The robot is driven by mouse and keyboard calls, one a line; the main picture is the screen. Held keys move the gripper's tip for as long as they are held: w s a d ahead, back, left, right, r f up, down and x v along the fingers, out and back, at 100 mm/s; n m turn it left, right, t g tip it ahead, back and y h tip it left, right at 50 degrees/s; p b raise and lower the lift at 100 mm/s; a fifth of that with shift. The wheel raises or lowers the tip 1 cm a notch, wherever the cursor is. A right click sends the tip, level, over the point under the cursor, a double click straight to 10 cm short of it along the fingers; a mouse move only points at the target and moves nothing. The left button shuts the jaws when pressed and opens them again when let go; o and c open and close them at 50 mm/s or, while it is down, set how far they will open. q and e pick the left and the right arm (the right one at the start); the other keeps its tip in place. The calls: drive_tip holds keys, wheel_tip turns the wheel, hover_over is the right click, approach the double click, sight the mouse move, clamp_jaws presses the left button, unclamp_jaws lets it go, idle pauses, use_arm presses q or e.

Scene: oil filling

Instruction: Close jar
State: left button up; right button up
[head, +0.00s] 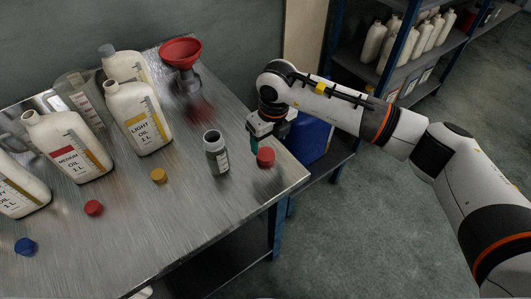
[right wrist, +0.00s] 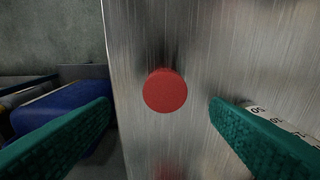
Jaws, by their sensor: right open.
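The jar (head: 216,153) is a small dark bottle with a scale. It stands upright and open at the top near the table's right end. A red cap (head: 265,157) lies on the table just right of it. My right gripper (head: 262,146) is right above and behind this cap. In the right wrist view the cap (right wrist: 165,92) sits between two green fingers (right wrist: 160,125), which are apart and do not touch it. The jar's scale (right wrist: 270,115) shows beside the right finger. My left gripper is in no view.
Oil jugs (head: 138,118) stand at the left and back of the metal table (head: 190,225). A red funnel (head: 181,53) stands at the back. A yellow cap (head: 159,175), another red cap (head: 93,208) and a blue cap (head: 25,246) lie in front. The table's right edge is close to my gripper.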

sight(266, 153)
drive_tip(key=shift+a+f+p, duration=0.2)
drive_tip(key=shift+f+p, duration=0.15)
drive_tip(key=shift+f, duration=0.95)
drive_tip(key=shift+a+f+p, duration=0.15)
drive_tip(key=shift+f+p, duration=0.2)
drive_tip(key=shift+f, duration=0.95)
drive_tip(key=c, duration=1)
